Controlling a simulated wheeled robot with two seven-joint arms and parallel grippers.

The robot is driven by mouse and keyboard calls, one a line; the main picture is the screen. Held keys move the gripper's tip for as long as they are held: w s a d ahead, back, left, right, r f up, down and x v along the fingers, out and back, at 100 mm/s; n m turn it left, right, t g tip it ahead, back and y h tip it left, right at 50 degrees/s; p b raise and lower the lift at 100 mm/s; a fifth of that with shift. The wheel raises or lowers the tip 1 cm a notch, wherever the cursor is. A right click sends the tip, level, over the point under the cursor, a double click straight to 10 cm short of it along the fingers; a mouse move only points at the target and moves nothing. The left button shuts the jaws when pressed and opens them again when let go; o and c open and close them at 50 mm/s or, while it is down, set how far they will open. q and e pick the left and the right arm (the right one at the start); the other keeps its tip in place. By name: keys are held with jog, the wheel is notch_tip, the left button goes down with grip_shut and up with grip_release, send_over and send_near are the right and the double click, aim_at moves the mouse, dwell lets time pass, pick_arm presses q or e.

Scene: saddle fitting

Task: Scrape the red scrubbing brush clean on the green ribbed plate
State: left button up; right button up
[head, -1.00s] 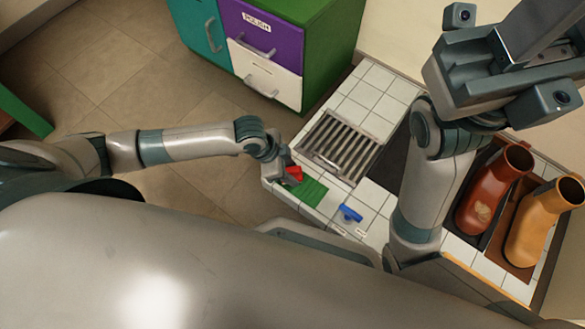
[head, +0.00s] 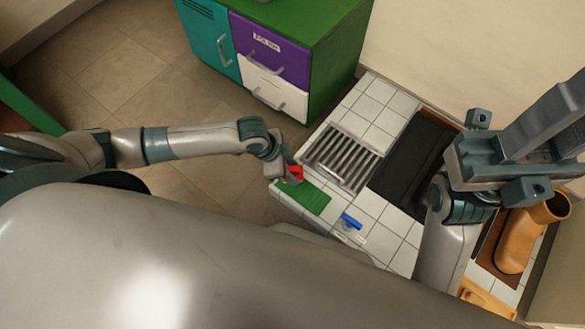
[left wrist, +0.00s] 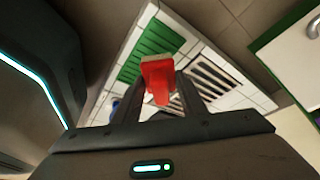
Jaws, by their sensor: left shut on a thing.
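My left gripper (head: 287,172) is shut on the red scrubbing brush (head: 296,174), at the far left corner of the green ribbed plate (head: 314,199). In the left wrist view the red brush (left wrist: 159,78) sits between the two fingers, with the green plate (left wrist: 150,47) behind it. I cannot tell whether the brush touches the plate. The plate lies flat on the white tiled top. My right gripper (head: 515,160) is raised over the right side of the tiles; its fingers do not show clearly.
A metal grate (head: 342,157) and a dark recessed area (head: 412,165) lie beyond the plate. A blue brush (head: 351,220) lies right of the plate. A green cabinet (head: 325,60) with purple and white drawers stands behind.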

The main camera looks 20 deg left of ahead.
pick_arm(q)
jog(key=shift+r+p, duration=0.9)
jog(key=shift+r, duration=0.2)
jog(key=shift+w+r, duration=0.25)
jog(key=w+r+n+t+y, duration=0.1)
jog(key=w+r+n, duration=0.25)
jog(key=r, duration=0.45)
jog(key=w+r+n+t, duration=0.1)
jog(key=w+r+n, duration=0.1)
jog(key=w+r, duration=0.45)
jog(key=a+r+n+y, duration=0.1)
jog(key=a+r+n, duration=0.1)
jog(key=r, duration=0.9)
jog(key=w+a+r+n+y, duration=0.1)
jog(key=r+n, duration=0.4)
jog(key=r, duration=0.6)
jog(key=shift+a+r+y, duration=0.15)
jog(key=shift+a+y, duration=0.35)
jog(key=shift+a, duration=0.4)
jog(key=shift+s, duration=0.1)
